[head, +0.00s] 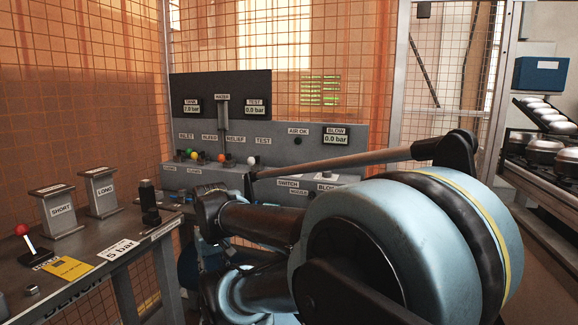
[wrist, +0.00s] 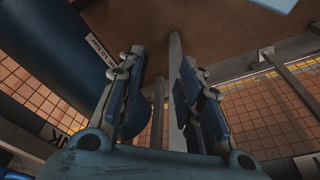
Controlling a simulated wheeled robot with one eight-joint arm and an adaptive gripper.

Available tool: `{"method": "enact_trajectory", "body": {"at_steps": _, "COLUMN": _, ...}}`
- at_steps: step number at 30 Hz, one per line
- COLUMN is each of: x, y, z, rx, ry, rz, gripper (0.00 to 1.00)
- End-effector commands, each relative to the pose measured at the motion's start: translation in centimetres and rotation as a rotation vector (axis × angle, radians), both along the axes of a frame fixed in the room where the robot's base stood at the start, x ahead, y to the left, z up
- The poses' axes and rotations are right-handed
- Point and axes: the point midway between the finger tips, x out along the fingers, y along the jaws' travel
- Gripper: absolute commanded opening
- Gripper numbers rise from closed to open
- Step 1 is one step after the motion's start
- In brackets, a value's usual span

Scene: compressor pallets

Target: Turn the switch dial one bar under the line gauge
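A grey control panel (head: 300,142) stands at the back with several gauges and coloured knobs. The tank gauge (head: 192,109), test gauge (head: 255,108) and blow gauge (head: 335,138) appear to read 0.0 bar. I cannot make out a gauge marked line. A "SWITCH" label (head: 288,183) shows low on the panel; its dial cannot be made out, and my arm covers part of that area. My gripper (wrist: 161,62) is open in the wrist view, its fingers apart, with nothing held. It cannot be made out in the head view.
A bench (head: 85,265) at left carries "SHORT" (head: 61,212) and "LONG" (head: 104,193) stands, a red-knobbed lever (head: 22,231) and a yellow card (head: 68,268). A "5 bar" card (head: 119,250) lies at its edge. A blue cylinder (wrist: 70,45) is left of my fingers. Mesh fencing surrounds the panel.

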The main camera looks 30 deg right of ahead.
Motion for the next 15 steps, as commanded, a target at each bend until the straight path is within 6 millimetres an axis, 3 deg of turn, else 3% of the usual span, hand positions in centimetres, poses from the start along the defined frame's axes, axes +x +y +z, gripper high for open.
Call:
{"method": "enact_trajectory", "body": {"at_steps": 6, "x": 0.0, "y": 0.0, "z": 0.0, "rx": 0.0, "ry": 0.0, "rz": 0.0, "gripper": 0.33}}
{"method": "enact_trajectory", "body": {"at_steps": 8, "x": 0.0, "y": 0.0, "z": 0.0, "rx": 0.0, "ry": 0.0, "rz": -0.001, "gripper": 0.47}}
{"method": "enact_trajectory", "body": {"at_steps": 11, "x": -0.5, "y": -0.2, "z": 1.2, "rx": 0.003, "ry": -0.009, "rz": -0.024, "gripper": 0.51}}
{"method": "enact_trajectory", "body": {"at_steps": 15, "x": 1.6, "y": -1.1, "z": 4.5, "rx": 0.012, "ry": 0.001, "rz": -0.128, "gripper": 0.51}}
